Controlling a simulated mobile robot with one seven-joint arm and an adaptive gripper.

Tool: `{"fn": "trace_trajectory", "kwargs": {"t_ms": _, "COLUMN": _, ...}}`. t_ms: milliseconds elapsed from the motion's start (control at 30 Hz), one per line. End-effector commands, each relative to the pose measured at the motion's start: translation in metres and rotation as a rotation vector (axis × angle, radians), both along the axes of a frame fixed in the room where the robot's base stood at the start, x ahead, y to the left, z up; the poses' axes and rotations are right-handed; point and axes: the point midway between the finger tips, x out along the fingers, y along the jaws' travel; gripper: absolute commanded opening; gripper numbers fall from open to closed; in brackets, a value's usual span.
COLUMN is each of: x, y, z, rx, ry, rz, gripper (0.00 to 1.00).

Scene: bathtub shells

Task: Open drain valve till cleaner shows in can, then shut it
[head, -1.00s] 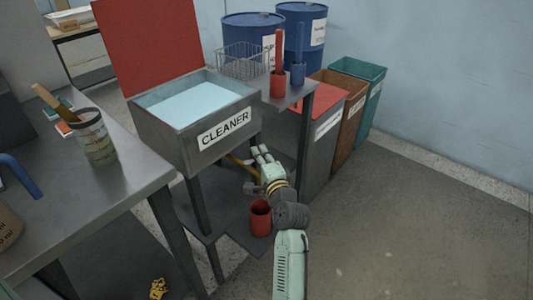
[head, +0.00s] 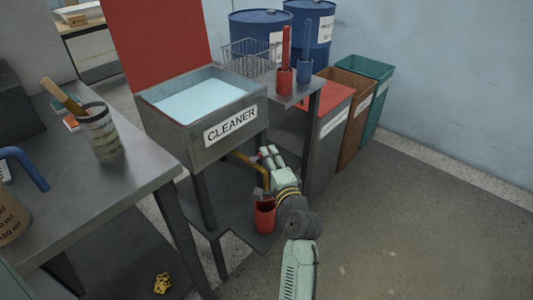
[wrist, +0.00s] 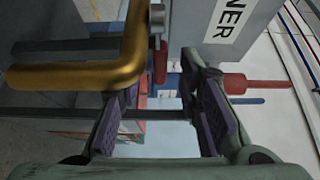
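The grey cleaner tank (head: 190,140) holds pale blue liquid under a raised red lid. A yellow drain pipe (head: 247,163) comes out below it; the bent pipe (wrist: 85,76) is large at the left of the wrist view, beside a grey fitting (wrist: 157,18). A small red piece (wrist: 161,62) shows between my fingers; I cannot tell whether it is the valve handle. The red can (head: 265,218) stands upright on the low shelf below my gripper (head: 268,156); its inside looks dark. In the wrist view my gripper (wrist: 165,95) is open, with nothing visibly held.
A side shelf holds a wire basket (head: 247,60) and red and blue brush holders. Several bins stand behind, including a teal one (head: 372,100). The floor at right is clear.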

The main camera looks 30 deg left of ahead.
Motion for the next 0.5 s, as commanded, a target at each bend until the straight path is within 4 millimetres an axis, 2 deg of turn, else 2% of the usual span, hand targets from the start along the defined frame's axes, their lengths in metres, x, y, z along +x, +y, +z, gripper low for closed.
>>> {"fn": "trace_trajectory", "kwargs": {"t_ms": 100, "x": -0.019, "y": -0.022, "z": -0.002, "rx": 0.0, "ry": 0.003, "rz": -0.003, "gripper": 0.32}}
{"fn": "trace_trajectory", "kwargs": {"t_ms": 300, "x": -0.044, "y": -0.049, "z": -0.001, "rx": -0.001, "ry": 0.002, "rz": -0.003, "gripper": 0.32}}
{"fn": "trace_trajectory", "kwargs": {"t_ms": 500, "x": -0.057, "y": -0.062, "z": 0.0, "rx": -0.001, "ry": 0.001, "rz": 0.0, "gripper": 0.32}}
